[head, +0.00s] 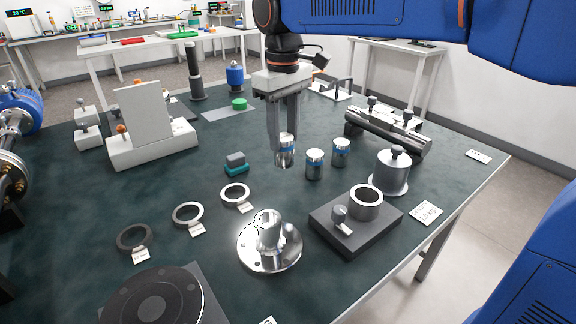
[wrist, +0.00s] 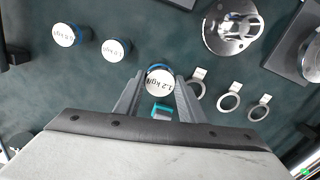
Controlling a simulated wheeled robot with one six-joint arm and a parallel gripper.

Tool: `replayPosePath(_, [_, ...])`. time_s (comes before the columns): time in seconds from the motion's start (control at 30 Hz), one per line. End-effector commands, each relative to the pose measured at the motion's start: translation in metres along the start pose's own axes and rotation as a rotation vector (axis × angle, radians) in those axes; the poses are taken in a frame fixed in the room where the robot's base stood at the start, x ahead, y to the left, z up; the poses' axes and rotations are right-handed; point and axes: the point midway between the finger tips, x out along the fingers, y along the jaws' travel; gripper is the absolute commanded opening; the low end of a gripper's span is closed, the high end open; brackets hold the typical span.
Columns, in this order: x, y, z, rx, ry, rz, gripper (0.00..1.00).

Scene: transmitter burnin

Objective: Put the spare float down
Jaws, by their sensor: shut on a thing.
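My gripper (head: 284,160) is shut on a silver cylinder with a blue band, the float (head: 287,146), in the middle of the green table (head: 150,200). In the wrist view the float (wrist: 159,80) sits upright between the fingertips, its white top reading about "1.2 kg/l". Whether its base touches the table or hangs just above it, I cannot tell. Two similar floats (head: 315,164) and (head: 341,152) stand upright to its right; the wrist view shows their white labelled tops (wrist: 64,34) and (wrist: 113,49).
A teal-and-grey block (head: 236,164) lies left of the gripper. Several tagged rings (head: 188,214), a shiny flanged part (head: 270,245) and a dark block with a ring (head: 356,220) stand nearer. A steel fixture (head: 388,130) and lidded cylinder (head: 390,172) are right.

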Motion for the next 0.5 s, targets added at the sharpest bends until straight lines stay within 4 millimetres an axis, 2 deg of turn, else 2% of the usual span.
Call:
replayPosePath(0.1, [0.021,0.0,0.001,-0.001,-0.003,-0.001,0.13])
replayPosePath(0.2, [0.034,0.0,0.0,-0.001,-0.002,0.0,0.13])
replayPosePath(0.5, [0.056,0.0,0.001,-0.002,-0.002,-0.001,0.13])
